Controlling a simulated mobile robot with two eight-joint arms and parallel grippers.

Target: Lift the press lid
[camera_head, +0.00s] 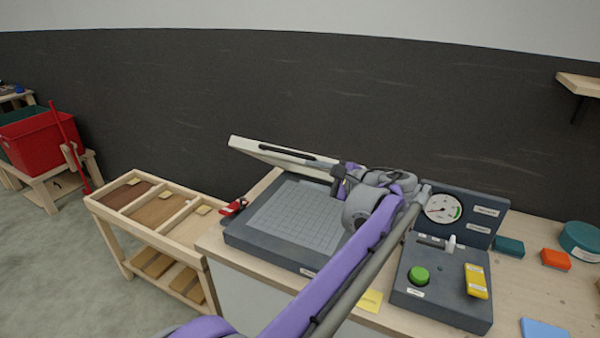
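The press (300,222) is a dark grey box with a pale gridded bed, standing on a wooden bench. Its white lid (243,145) is raised and tilted above the bed, with a long black handle bar (285,153) along it. My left gripper (341,178) is at the right end of this bar, close to or touching the lid. My own wrist and purple arm hide the press's right side and much of the lid there. I cannot tell if the fingers are closed around the bar. My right gripper is out of view.
Right of the press stands a control box (440,295) with a green button (418,276) and a gauge panel (460,212). A red clamp (233,207) sits at the press's left edge. A wooden rack (150,215) stands left. Small coloured blocks lie on the bench at right.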

